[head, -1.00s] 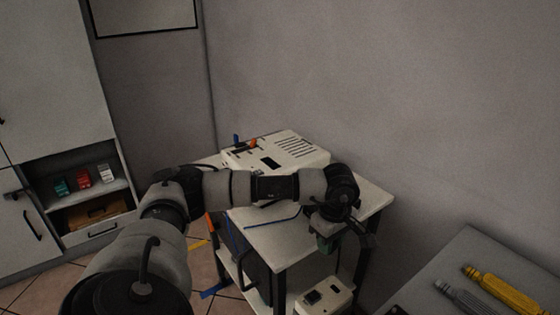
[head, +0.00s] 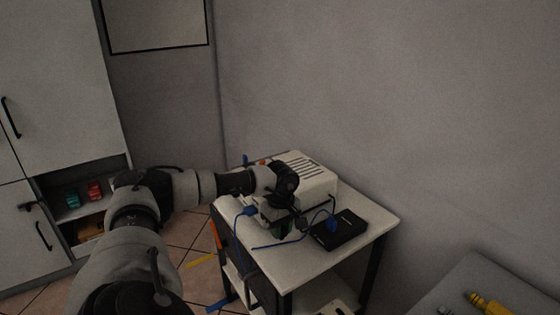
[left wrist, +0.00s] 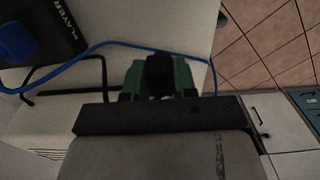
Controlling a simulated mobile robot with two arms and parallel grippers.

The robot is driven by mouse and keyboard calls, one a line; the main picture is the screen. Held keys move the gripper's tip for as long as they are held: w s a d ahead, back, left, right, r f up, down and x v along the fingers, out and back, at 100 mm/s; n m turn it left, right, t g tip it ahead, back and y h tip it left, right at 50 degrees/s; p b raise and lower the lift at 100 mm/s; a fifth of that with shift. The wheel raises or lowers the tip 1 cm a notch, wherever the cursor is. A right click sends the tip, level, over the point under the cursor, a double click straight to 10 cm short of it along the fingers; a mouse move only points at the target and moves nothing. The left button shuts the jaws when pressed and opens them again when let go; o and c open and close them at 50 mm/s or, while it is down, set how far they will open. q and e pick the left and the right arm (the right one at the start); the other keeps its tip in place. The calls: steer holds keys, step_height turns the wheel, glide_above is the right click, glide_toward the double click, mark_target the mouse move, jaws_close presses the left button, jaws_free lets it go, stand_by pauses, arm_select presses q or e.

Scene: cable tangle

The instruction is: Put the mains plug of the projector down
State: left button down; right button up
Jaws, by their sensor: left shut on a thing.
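My left gripper (head: 281,231) is low over the trolley top (head: 372,216), in front of the white projector (head: 313,181). In the left wrist view its green fingers (left wrist: 158,78) are shut on the black mains plug (left wrist: 159,70), with the trolley's pale top below. I cannot tell whether the plug touches that top. In the head view the plug is hidden by the gripper and wrist. A black cable (left wrist: 62,92) lies in a bend beside the gripper. My right gripper is out of view.
A black player box (head: 345,236) with a blue plug (head: 332,224) stands right of the gripper. A blue cable (left wrist: 110,45) runs close past the fingers. Another blue plug (head: 248,211) is at the trolley's left edge. The trolley's right front corner is clear.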

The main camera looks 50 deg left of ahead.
arm_select(q)
step_height(320, 180, down, 4)
steer(key=shift+a+f, duration=0.1)
steer(key=shift+a, duration=0.05)
stand_by(0.3)
steer(key=shift+f, duration=0.25)
steer(key=c, duration=0.9)
jaws_free()
steer(key=shift+r, duration=0.1)
steer(key=shift+r, duration=0.2)
step_height(320, 180, up, 12)
